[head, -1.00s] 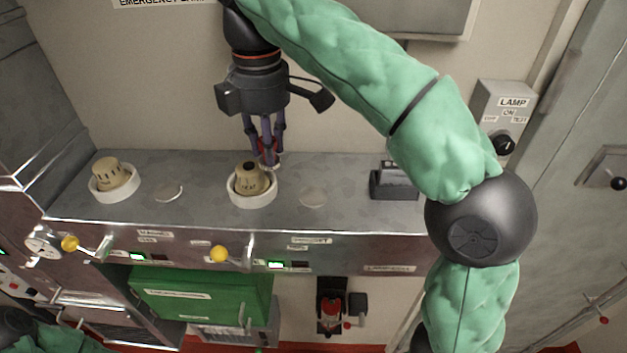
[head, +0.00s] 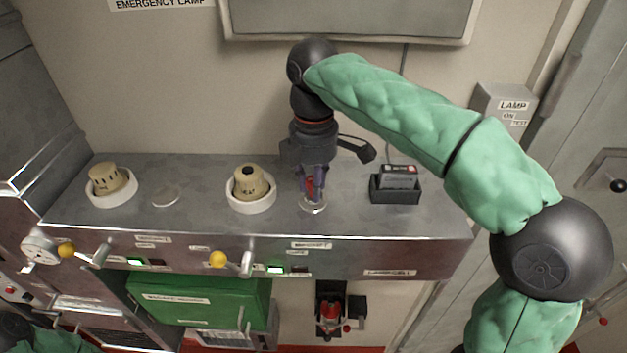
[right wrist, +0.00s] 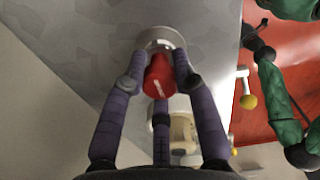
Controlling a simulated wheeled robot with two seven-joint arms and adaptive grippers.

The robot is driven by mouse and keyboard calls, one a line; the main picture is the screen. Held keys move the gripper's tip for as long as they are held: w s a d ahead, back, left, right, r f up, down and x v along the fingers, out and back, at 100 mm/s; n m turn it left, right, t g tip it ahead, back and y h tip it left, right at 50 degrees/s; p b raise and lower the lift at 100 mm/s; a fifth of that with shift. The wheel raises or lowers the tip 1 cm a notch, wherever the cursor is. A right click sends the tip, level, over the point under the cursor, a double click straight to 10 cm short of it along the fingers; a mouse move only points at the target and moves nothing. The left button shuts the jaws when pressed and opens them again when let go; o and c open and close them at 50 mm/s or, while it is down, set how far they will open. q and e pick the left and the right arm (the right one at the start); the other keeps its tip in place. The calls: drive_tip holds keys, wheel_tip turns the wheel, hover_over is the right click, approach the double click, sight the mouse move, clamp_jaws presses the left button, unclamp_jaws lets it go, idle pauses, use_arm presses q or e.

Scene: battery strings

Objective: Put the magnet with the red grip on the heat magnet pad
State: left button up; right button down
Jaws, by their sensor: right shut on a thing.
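My right gripper (head: 313,197) points down over the grey bench and is shut on the magnet with the red grip (right wrist: 158,74). The red grip also shows between the fingers in the head view (head: 311,184). The magnet is at the round heat magnet pad (head: 313,207), just right of the tan HEAT knob (head: 250,182). The pale round disc (right wrist: 161,38) shows beyond the red grip in the right wrist view. I cannot tell whether the magnet's underside touches the pad. My left gripper is out of view.
Another tan knob (head: 108,179) and a bare round pad (head: 165,196) are at the left. A black holder with a labelled block (head: 395,189) stands right of my gripper. Yellow-knobbed levers (head: 218,259) line the front panel. A green box (head: 200,298) is below.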

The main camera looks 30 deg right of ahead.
drive_tip(key=shift+w+f, duration=0.1)
drive_tip(key=shift+f, duration=0.15)
drive_tip(key=c, duration=1)
unclamp_jaws()
wheel_tip(320, 180, up, 12)
drive_tip(key=shift+r+p, duration=0.2)
drive_tip(key=shift+p, duration=0.1)
